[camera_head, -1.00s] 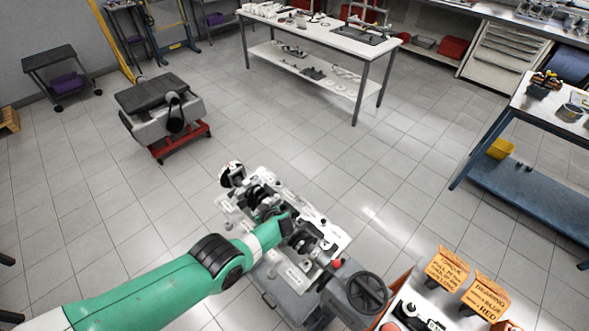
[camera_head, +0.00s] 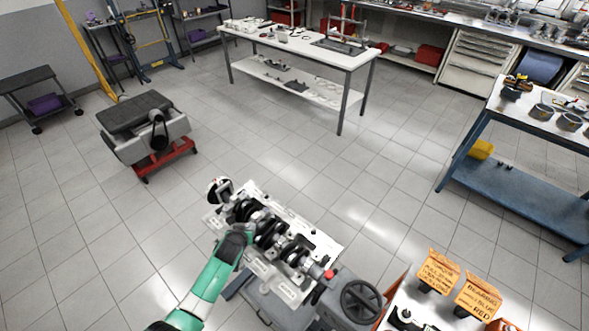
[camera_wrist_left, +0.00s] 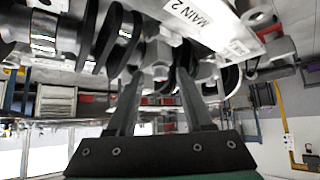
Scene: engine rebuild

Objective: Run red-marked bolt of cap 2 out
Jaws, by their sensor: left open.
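The engine block (camera_head: 318,240) sits upturned on a stand, with a dark crankshaft (camera_head: 270,232) along it. My left gripper (camera_head: 248,230) is at the block's near left side, close to the crankshaft. In the left wrist view the two fingers of this gripper (camera_wrist_left: 160,85) are spread apart. A bolt head (camera_wrist_left: 160,72) shows between the fingertips; I cannot tell whether they touch it. A "MAIN 2" label (camera_wrist_left: 192,14) is above it. I cannot make out a red mark on a bolt. My right gripper is not in view.
The stand's black handwheel (camera_head: 361,302) and red knob (camera_head: 329,275) are at the block's right end. A trolley with orange signs (camera_head: 438,271) is at lower right. A grey unit on a red base (camera_head: 165,165) stands at left. The floor behind the block is clear.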

